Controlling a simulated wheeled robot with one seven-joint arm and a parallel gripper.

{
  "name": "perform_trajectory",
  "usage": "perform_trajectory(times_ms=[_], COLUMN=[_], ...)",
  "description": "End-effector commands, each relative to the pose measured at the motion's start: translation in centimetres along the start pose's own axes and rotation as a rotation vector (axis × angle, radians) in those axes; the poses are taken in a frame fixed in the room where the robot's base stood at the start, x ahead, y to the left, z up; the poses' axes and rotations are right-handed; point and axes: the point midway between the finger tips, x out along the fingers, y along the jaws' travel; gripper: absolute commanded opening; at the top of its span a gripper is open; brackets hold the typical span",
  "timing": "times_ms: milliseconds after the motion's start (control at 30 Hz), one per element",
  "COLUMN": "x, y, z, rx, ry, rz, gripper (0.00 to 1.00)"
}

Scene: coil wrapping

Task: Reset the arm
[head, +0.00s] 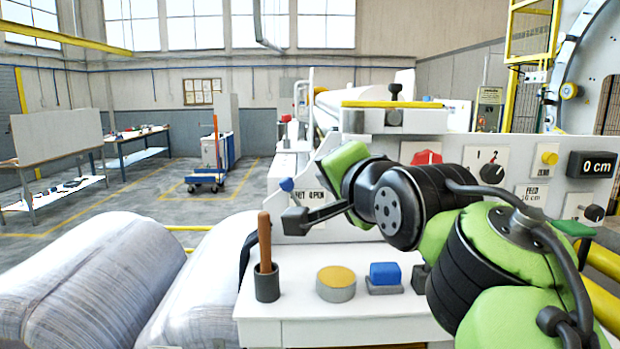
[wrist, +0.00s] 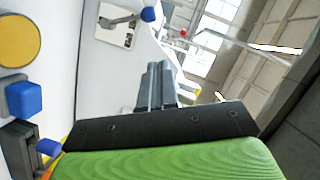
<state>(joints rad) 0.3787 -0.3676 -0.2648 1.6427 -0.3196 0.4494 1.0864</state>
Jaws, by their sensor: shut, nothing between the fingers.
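My gripper (wrist: 160,85) shows in the wrist view with its two grey fingers side by side, touching and empty. In the head view my arm reaches in from the lower right, bent, and its green hand end (head: 346,158) is in front of the white machine panel (head: 450,160). I see no contact with either.
A white shelf (head: 290,305) below the arm holds a wooden-handled tool (head: 265,243) in a dark cup, a yellow-topped round button (head: 336,282) and a blue block (head: 385,273). Wrapped rolls (head: 90,270) lie at left. The panel has knobs and a "0 cm" display (head: 592,165).

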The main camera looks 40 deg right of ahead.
Motion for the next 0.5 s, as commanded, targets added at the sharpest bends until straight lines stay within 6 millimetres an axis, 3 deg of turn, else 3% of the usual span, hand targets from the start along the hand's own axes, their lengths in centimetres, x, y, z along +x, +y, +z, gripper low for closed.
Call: perform_trajectory(times_ms=[233,300,367,500], x=[0.0,0.0,-0.2,-2.0], y=[0.0,0.5,1.7,7.0], z=[0.0,1.0,3.0,11.1], rx=[-0.001,-0.023,-0.078,-0.335], ry=[0.000,-0.024,-0.075,-0.299], rz=[0.000,0.015,0.046,0.153], gripper=[0.00,0.00,0.00,0.00])
